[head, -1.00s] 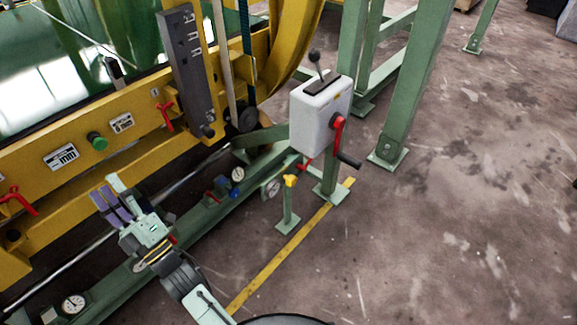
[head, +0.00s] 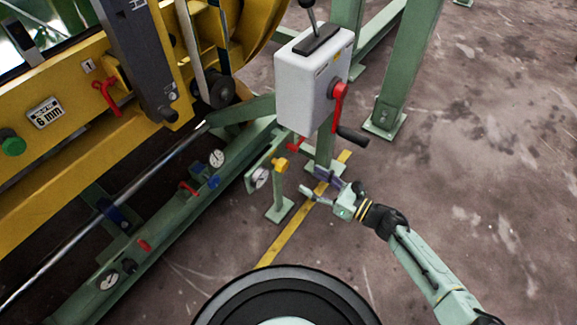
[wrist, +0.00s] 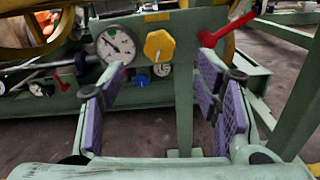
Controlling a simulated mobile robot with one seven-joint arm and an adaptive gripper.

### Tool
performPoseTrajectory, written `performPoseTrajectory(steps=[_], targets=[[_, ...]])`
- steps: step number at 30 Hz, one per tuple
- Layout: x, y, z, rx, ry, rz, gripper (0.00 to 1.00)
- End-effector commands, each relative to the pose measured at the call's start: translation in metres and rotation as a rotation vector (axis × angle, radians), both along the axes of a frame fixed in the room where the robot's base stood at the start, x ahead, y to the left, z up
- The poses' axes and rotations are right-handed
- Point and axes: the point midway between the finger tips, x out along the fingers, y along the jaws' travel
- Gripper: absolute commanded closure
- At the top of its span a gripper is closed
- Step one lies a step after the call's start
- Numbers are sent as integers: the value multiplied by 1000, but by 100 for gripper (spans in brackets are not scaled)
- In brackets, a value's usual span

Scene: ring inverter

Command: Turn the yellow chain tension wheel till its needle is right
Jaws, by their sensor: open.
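In the wrist view the yellow wheel (wrist: 159,46) is a faceted knob, facing me just above the gap between my fingers. A white round gauge (wrist: 115,45) with a dark needle is mounted left of it; in the head view the gauge (head: 260,178) is seen at an angle.
A red lever (wrist: 228,32) is close beyond my right finger. A white box (head: 312,80) with a red-and-black crank (head: 340,100) stands above and behind. A blue knob (wrist: 142,80) and other gauges sit lower on the green frame.

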Motion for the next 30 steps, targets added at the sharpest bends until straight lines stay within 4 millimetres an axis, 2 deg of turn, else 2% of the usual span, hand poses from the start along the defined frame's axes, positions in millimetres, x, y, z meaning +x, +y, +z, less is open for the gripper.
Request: performPoseTrajectory(steps=[6,12,18,26,30], targets=[[25,37,1,1,3,4,43],[44,62,0,3,4,1,43],[51,72,0,2,3,-2,43],[52,73,-1,3,4,-2,43],[52,73,-1,2,5,-2,52]])
